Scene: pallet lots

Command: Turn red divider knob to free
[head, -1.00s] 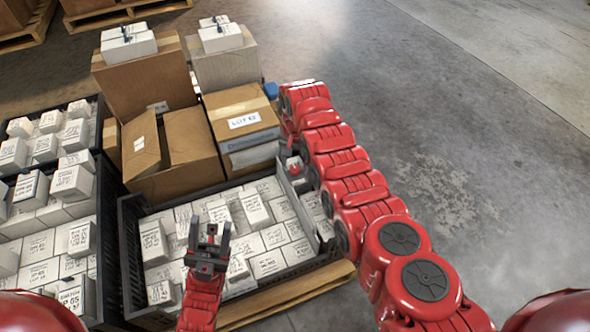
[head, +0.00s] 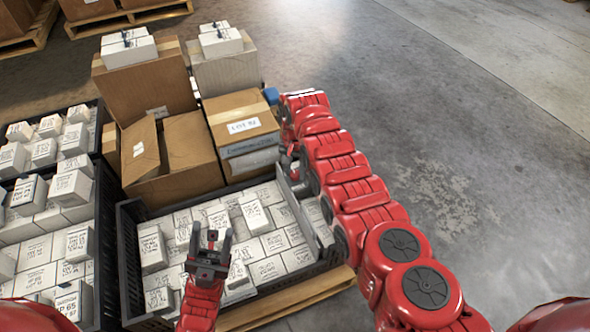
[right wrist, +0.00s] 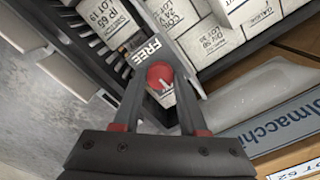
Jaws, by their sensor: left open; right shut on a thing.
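The red divider knob (right wrist: 160,75) shows in the right wrist view, on a grey plate with the word FREE beside it. The knob has a white mark on its face. My right gripper (right wrist: 160,92) is shut on the knob, one finger on each side. In the head view the knob is hidden by my right arm. The grey divider (head: 290,203) stands in the black crate (head: 127,255), near its right side. My left gripper (head: 211,242) is open and empty above the white boxes in the crate.
White boxes (head: 255,217) fill most of the crate. Cardboard boxes (head: 190,150) stand behind it, one with an open flap. More crates of white boxes stand at the left (head: 78,243). The floor (head: 470,150) at the right is clear.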

